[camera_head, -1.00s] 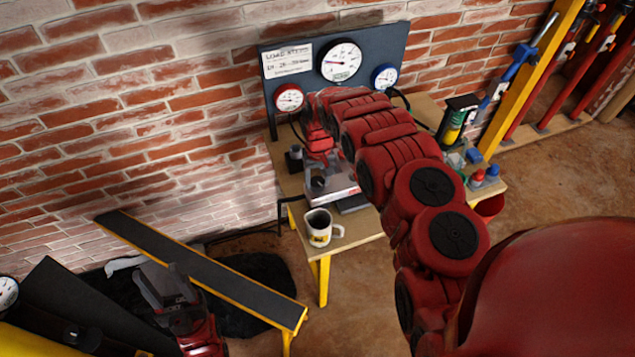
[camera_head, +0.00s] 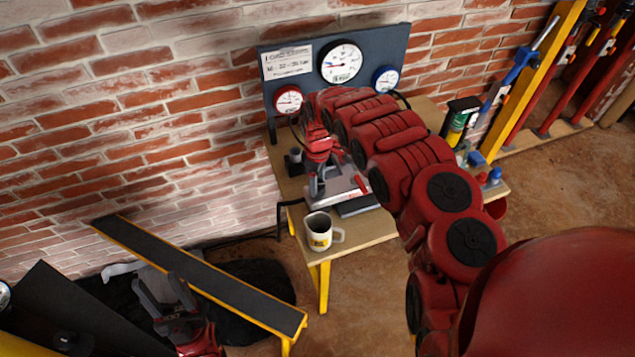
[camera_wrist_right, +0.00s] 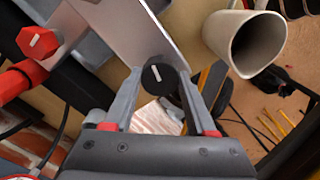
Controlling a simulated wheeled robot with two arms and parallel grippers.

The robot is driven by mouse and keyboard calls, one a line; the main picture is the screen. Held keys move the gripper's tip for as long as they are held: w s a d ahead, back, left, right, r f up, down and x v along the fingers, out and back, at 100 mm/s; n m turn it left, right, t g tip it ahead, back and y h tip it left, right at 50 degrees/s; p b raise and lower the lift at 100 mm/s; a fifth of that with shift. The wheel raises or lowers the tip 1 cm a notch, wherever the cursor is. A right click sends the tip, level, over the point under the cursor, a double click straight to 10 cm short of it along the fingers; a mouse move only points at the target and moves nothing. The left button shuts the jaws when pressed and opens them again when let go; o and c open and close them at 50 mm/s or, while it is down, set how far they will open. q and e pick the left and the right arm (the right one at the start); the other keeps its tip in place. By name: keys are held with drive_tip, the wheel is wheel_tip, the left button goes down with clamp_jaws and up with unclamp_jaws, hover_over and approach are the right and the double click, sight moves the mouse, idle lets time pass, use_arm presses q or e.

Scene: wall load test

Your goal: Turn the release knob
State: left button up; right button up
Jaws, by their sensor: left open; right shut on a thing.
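The release knob (camera_wrist_right: 161,76) is a dark round knob with a white line on its face. It sits beside a grey metal block in the right wrist view. My right gripper (camera_wrist_right: 158,80) has its two grey fingers around this knob and is shut on it. In the head view my right gripper (camera_head: 317,188) is at the left end of the grey pump unit (camera_head: 346,190) on the bench, and the knob itself cannot be made out there. My left gripper (camera_head: 160,287) is open and empty, low at the left, in front of the sloping black-topped bench.
A white mug (camera_head: 319,232) stands at the bench's front edge, close to my right gripper. A panel with gauges (camera_head: 341,62) stands behind the pump. A long black-topped yellow bench (camera_head: 200,276) lies at the left. Bottles and small parts are at the workbench's right end.

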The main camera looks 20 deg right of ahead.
drive_tip(key=shift+n, duration=1.4)
drive_tip(key=o, duration=1.4)
drive_tip(key=shift+c, duration=0.2)
drive_tip(key=shift+r, duration=0.1)
